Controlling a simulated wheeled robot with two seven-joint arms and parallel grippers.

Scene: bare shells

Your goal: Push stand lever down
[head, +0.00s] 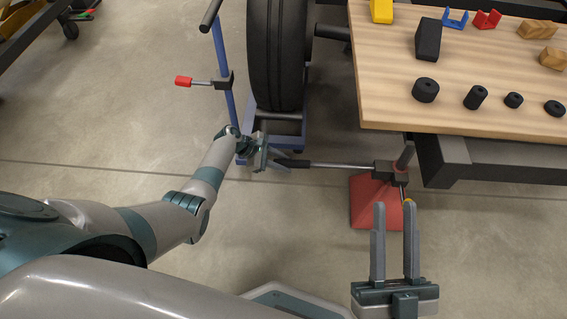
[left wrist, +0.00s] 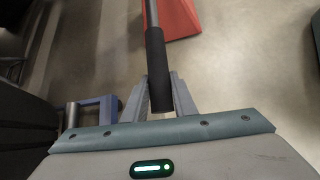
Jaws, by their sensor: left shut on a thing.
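The stand has a red base (head: 365,215) on the floor and a dark pivot block with an upright post. Its lever, a metal rod (head: 340,166) with a black grip (head: 292,163), points left and looks about level. My left gripper (head: 270,160) is shut on the end of the black grip. In the left wrist view the grip (left wrist: 157,65) lies between the two fingers, with the red base (left wrist: 180,15) beyond it. My right gripper (head: 394,207) is open and empty, with its fingers pointing at the stand and covering part of the base's front.
A wooden table (head: 385,65) with blocks and black cylinders stands at the upper right. A black wheel (head: 275,50) on a blue frame is close behind my left gripper. A blue post (head: 222,60) with a red-tipped lever (head: 183,81) stands left.

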